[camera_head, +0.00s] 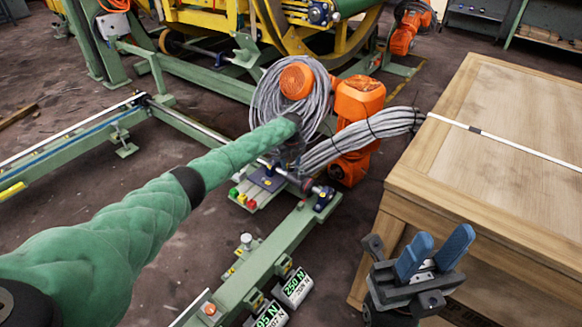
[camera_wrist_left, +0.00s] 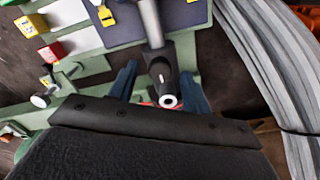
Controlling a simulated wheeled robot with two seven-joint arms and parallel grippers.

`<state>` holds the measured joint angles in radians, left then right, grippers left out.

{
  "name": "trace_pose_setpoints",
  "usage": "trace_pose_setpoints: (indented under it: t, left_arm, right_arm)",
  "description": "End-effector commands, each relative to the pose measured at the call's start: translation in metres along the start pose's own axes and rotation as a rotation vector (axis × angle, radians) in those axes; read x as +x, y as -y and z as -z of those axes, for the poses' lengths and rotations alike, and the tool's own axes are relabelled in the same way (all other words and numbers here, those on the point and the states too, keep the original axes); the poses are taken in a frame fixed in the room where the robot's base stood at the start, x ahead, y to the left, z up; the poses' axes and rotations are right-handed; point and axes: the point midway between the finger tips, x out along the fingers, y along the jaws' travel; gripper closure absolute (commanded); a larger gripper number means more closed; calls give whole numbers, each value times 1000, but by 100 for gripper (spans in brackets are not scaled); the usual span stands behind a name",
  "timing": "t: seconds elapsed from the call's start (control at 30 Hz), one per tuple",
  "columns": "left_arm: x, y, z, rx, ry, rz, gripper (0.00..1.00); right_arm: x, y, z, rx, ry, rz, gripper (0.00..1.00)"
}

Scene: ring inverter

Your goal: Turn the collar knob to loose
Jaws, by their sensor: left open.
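A dark collar (camera_wrist_left: 158,65) sits on a grey rod in the left wrist view, and a small knob with a pale round end (camera_wrist_left: 168,100) sticks out of it. My left gripper (camera_wrist_left: 158,90) is open, with one blue finger on each side of the collar and knob. Whether the fingers touch it cannot be told. In the head view my left gripper (camera_head: 291,158) is mostly hidden behind my green-sleeved arm and the cables. My right gripper (camera_head: 436,250) is open and empty near the wooden crate, its blue fingers apart.
A large wooden crate (camera_head: 500,130) fills the right side. A green frame (camera_head: 262,262) holds number plates (camera_head: 292,288) and a plunger-like knob (camera_head: 246,241). Grey cable bundles (camera_head: 362,138) and an orange machine (camera_head: 358,100) stand close by. A small panel has coloured buttons (camera_head: 242,198).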

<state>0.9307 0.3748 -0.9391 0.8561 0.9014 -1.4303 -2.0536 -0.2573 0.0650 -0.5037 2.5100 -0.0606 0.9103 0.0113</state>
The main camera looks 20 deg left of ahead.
Motion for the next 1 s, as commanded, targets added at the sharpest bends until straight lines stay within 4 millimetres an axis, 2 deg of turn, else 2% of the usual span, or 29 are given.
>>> trace_pose_setpoints:
  t: [0.1,0.4,0.47,0.63,1.0]
  left_arm:
    - [7,0,0,0,0,0,51]
    - [9,0,0,0,0,0,51]
    - [9,0,0,0,0,0,61]
    - [9,0,0,0,0,0,94]
    - [7,0,1,-50,0,-1,96]
  right_arm:
    - [-3,0,0,-1,4,4,64]
    - [-4,0,-1,-2,7,5,64]
    - [-4,0,-1,-2,7,4,64]
    - [-4,0,0,-2,6,4,64]
    - [5,0,0,2,0,-2,64]
